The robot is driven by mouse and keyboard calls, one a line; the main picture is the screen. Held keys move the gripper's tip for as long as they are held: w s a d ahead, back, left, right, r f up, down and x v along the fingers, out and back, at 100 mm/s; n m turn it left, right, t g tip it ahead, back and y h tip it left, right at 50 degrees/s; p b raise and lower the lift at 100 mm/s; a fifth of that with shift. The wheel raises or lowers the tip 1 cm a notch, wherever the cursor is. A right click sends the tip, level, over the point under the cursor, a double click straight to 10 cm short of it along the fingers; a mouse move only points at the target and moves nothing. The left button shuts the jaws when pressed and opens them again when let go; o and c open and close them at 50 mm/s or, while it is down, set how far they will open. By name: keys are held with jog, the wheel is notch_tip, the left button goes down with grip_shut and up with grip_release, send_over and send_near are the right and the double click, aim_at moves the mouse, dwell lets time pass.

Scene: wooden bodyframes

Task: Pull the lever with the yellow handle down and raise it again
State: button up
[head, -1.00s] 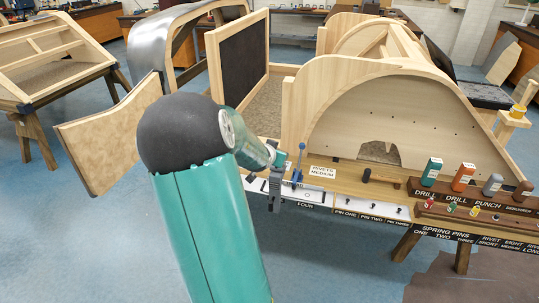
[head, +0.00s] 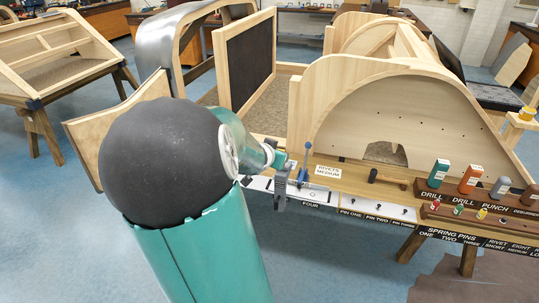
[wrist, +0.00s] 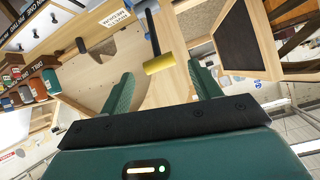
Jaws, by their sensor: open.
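The lever's yellow handle (wrist: 159,64) is a short cylinder on the end of a dark rod (wrist: 152,30) in the wrist view. It lies just ahead of the gap between my fingertips, with no visible contact. My gripper (wrist: 161,82) is open and empty, one green finger to each side of the handle. In the head view my gripper (head: 281,187) is at the front edge of the bench, left of the "RIVETS MEDIUM" label. A blue upright piece (head: 306,160) stands beside it there. The yellow handle cannot be made out in the head view.
A dark-headed mallet (head: 386,180) lies on the bench, right of the label (head: 327,171). Drill and punch bottles (head: 470,179) stand farther right. An arched wooden frame (head: 400,120) rises behind. Blue floor (head: 340,265) is open in front.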

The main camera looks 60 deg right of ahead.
jog(key=shift+v, duration=2.4)
jog(key=shift+f, duration=0.1)
